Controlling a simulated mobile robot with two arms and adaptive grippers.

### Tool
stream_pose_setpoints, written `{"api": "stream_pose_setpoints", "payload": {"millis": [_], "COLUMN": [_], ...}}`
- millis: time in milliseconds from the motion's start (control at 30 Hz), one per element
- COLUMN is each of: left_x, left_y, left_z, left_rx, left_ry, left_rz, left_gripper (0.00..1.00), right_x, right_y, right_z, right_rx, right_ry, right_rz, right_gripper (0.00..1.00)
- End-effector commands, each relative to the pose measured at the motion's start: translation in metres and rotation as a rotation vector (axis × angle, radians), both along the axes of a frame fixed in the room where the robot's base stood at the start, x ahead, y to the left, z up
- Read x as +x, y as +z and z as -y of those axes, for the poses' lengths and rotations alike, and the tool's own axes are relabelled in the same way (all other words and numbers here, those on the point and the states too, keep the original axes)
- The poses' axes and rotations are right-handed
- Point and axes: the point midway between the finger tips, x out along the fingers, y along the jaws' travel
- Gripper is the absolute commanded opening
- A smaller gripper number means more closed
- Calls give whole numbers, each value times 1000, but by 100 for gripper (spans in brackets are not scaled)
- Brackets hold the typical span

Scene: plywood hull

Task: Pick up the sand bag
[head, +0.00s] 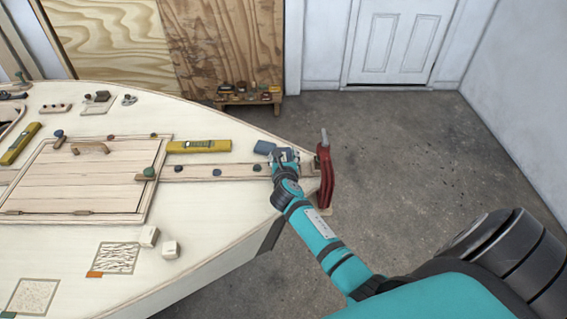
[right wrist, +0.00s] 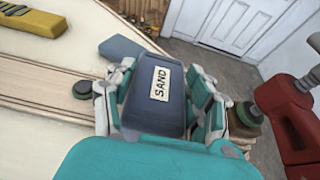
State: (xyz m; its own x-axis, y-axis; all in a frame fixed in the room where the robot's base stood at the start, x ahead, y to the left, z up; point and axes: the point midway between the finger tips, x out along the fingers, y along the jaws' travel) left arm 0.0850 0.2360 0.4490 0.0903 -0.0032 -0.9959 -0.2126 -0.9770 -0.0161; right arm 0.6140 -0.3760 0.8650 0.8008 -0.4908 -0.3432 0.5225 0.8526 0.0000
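The sand bag (right wrist: 158,95) is a blue-grey bag with a white label reading SAND, seen close up in the right wrist view. In the head view only a small blue part of it (head: 264,147) shows, left of my right gripper (head: 285,157); the rest is hidden. My right gripper (right wrist: 160,105) has its fingers along both sides of the bag, and the bag fills the space between them. The gripper is at the pointed end of the pale wooden boat deck (head: 215,215). I cannot tell if the bag touches the deck. My left gripper is not in view.
A red curved post (head: 325,178) stands at the boat's tip, close right of my right gripper. A wooden strip with dark knobs (head: 240,170) runs along the deck. A yellow level (head: 199,146) lies left of the gripper. Grey floor (head: 430,160) beyond the tip is clear.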

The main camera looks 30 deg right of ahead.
Motion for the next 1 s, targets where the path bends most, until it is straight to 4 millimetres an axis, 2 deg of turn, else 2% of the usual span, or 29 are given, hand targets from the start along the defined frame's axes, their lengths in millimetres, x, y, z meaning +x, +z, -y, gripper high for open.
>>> {"api": "stream_pose_setpoints", "payload": {"millis": [67, 367, 767, 1000], "left_x": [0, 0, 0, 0], "left_y": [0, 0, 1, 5], "left_z": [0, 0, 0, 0], "left_rx": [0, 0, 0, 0], "left_ry": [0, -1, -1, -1], "left_rz": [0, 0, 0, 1], "left_gripper": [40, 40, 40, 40], "right_x": [0, 0, 1, 1], "right_y": [0, 0, 7, 30], "right_z": [0, 0, 1, 1], "right_rx": [0, 0, -3, -4], "right_ry": [0, 0, 0, 2], "right_rz": [0, 0, 5, 8], "right_gripper": [40, 1, 0, 0]}}
